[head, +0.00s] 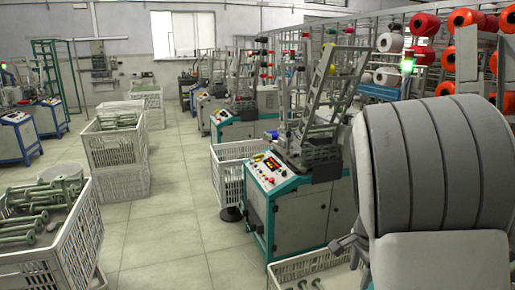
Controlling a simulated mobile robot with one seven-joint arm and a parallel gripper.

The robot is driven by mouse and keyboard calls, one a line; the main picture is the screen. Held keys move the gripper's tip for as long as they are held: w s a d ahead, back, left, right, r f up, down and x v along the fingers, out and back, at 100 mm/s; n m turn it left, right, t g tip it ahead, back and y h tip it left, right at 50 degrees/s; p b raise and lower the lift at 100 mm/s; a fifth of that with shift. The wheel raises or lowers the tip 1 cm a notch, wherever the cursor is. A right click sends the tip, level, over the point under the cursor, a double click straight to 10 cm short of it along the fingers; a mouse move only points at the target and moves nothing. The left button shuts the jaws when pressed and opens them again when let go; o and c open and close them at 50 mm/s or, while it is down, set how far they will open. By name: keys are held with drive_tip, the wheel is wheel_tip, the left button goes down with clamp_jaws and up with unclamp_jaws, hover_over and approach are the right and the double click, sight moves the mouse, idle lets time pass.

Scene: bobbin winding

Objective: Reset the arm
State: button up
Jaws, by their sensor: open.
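My arm fills the right side of the head view as a large grey ribbed link with a smooth pale section below it. My gripper (342,244) shows small and low at the left edge of the arm, partly hidden by it. Its fingers are open and I see nothing between them. It appears in front of the lower cabinet of the nearest winding machine (300,219), above a white crate (285,274) on the floor. I cannot tell whether it touches either.
White crates of pale bobbins (65,250) stand at the left, with stacked crates (118,183) behind. A rack of red and white yarn cones (425,56) is behind my arm. More winding machines stand farther back. The tiled floor (180,225) between is clear.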

drive_tip(key=s+a+r+n+t, duration=0.1)
drive_tip(key=s+a+r+n, duration=0.35)
drive_tip(key=s, duration=0.25)
drive_tip(key=s+a+r+n+t+y, duration=0.1)
drive_tip(key=s+a+r+n, duration=0.2)
drive_tip(key=s+r+n, duration=0.25)
drive_tip(key=s+a+r+n+t, duration=0.1)
drive_tip(key=s+a+r+n, duration=0.3)
drive_tip(key=s, duration=0.4)
wheel_tip(320, 180, up, 13)
drive_tip(key=n+p, duration=0.1)
drive_tip(key=p, duration=1.2)
drive_tip(key=shift+d+r+n, duration=0.2)
drive_tip(key=shift+d+n, duration=0.15)
drive_tip(key=shift+n, duration=0.05)
drive_tip(key=shift+d, duration=0.1)
